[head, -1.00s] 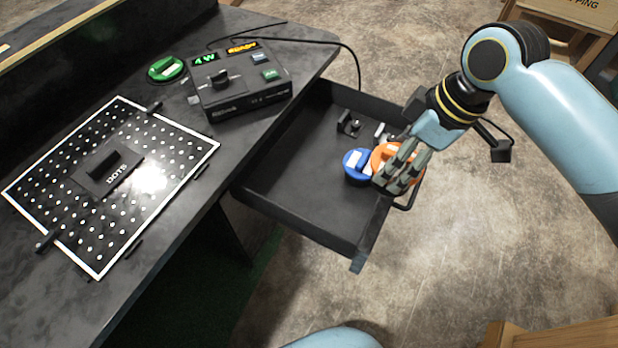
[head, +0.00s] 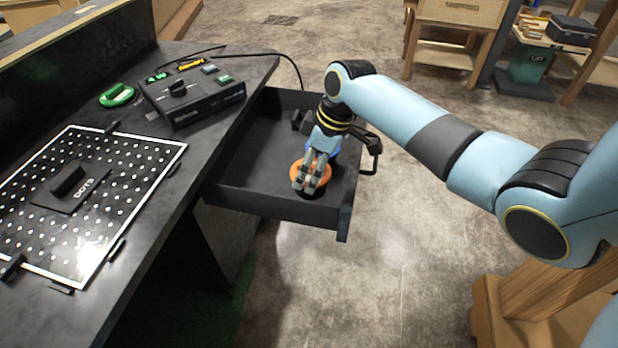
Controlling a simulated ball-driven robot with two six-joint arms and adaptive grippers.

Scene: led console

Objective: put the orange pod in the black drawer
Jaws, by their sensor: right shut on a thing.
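The orange pod (head: 297,172) is a round disc, partly covered by my right gripper's fingers. My right gripper (head: 311,184) is shut on it, inside the outline of the open black drawer (head: 262,206). I cannot tell whether the pod touches the drawer floor. A blue pod (head: 334,157) shows behind the gripper in the drawer, mostly hidden. My left gripper does not show.
The drawer sticks out from the dark desk. On the desk are a black console box (head: 190,103) with lit displays, a green pod (head: 117,96) and a white-dotted board (head: 90,200). A dark handle (head: 371,150) is on the drawer's right side.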

